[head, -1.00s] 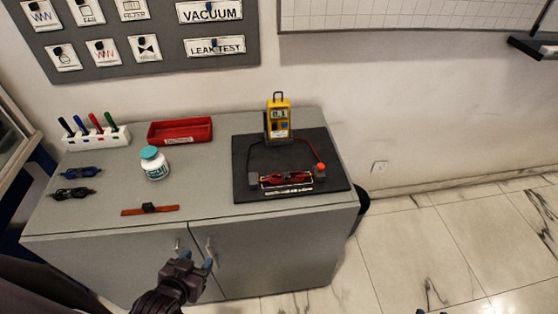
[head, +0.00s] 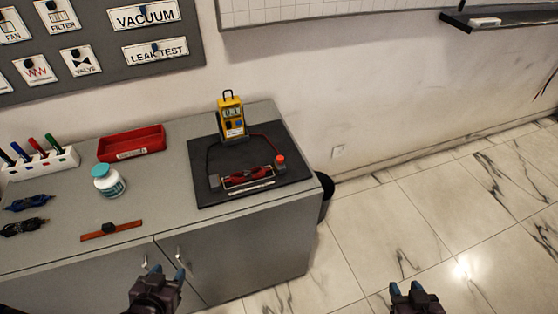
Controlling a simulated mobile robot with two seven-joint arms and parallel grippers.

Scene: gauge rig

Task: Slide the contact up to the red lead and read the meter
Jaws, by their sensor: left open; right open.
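The yellow meter (head: 231,115) stands upright at the back of a black board (head: 291,150) on the cabinet top; its reading is too small to make out. A dark lead runs from its left side to a grey block (head: 214,181), and a red-ended terminal (head: 280,159) sits at the board's right. Between them is a low rig with a red part (head: 248,176); I cannot tell which piece is the sliding contact. My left gripper (head: 165,275) is open and empty in front of the cabinet doors. My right gripper (head: 407,290) is open and empty over the floor, right of the cabinet.
On the cabinet top (head: 165,215) are a red tray (head: 131,143), a white jar with a teal lid (head: 108,181), an orange strip with a dark block (head: 111,231), a marker rack (head: 42,165) and dark cables (head: 25,226). The floor at right is clear.

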